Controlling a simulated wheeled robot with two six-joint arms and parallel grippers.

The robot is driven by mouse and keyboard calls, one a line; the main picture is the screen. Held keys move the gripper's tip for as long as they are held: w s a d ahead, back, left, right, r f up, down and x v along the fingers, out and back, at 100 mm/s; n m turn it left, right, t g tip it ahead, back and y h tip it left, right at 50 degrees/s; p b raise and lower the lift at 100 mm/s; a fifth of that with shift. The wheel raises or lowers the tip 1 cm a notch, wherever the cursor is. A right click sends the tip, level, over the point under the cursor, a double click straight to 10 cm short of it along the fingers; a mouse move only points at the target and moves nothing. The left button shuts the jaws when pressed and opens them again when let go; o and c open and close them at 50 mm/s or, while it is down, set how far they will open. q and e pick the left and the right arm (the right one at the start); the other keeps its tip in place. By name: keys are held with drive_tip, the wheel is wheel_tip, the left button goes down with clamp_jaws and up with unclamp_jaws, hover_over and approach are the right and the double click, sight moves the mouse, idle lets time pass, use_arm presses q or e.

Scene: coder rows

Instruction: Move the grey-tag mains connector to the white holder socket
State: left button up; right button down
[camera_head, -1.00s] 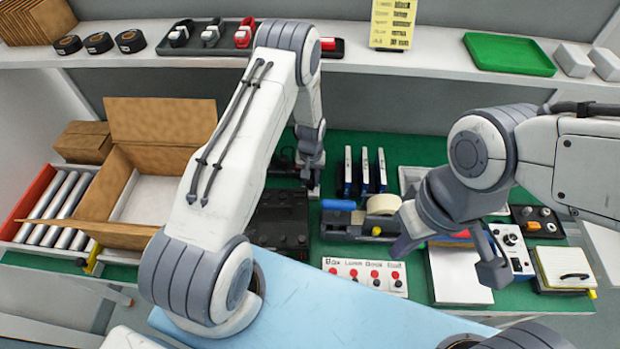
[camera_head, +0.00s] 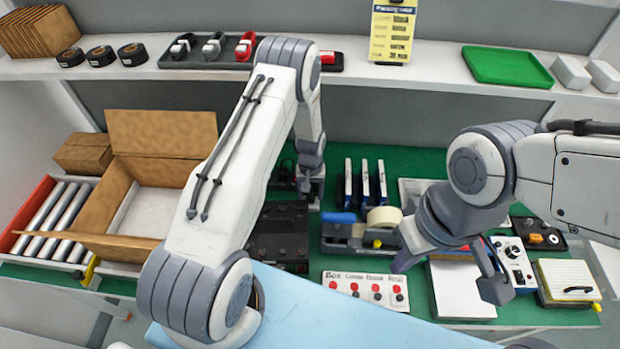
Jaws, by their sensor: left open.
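I cannot make out the grey-tag mains connector or the white holder socket for certain. A dark case (camera_head: 280,232) lies on the green bench mat, partly behind my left arm. My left gripper (camera_head: 309,196) points down at the far right corner of this case; it is open and small in view, and I see nothing held in it. My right gripper (camera_head: 448,276) is open, its fingers spread above the bench between a white button strip (camera_head: 345,281) and a control box.
A tape dispenser (camera_head: 345,232) and several upright blue-and-white modules (camera_head: 365,183) stand right of my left gripper. An open cardboard box (camera_head: 95,203) is at left. A white sheet (camera_head: 460,300), control box (camera_head: 512,262) and notepad (camera_head: 568,278) are at right. The shelf (camera_head: 440,68) runs behind.

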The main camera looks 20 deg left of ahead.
sight(311, 193)
use_arm(q)
wheel_tip(311, 193, up, 12)
drive_tip(key=b, duration=0.4)
drive_tip(key=s+d+r+m, duration=0.2)
drive_tip(key=s+d+r, duration=0.2)
drive_tip(key=d+r, duration=0.4)
drive_tip(key=s+d+r+m, duration=0.2)
drive_tip(key=s+r+m, duration=0.1)
drive_tip(key=s, duration=0.5)
drive_tip(key=s+d+r+m, duration=0.2)
drive_tip(key=s+d+r, duration=0.1)
drive_tip(key=s, duration=0.6)
drive_tip(key=s+d+r+m+h, duration=0.1)
drive_tip(key=s+d+r+m, duration=0.1)
drive_tip(key=s+r, duration=0.3)
drive_tip(key=s+m, duration=0.1)
drive_tip(key=s, duration=0.2)
drive_tip(key=shift+s+d+m, duration=0.15)
drive_tip(key=shift+d+m, duration=0.1)
drive_tip(key=shift+m, duration=0.05)
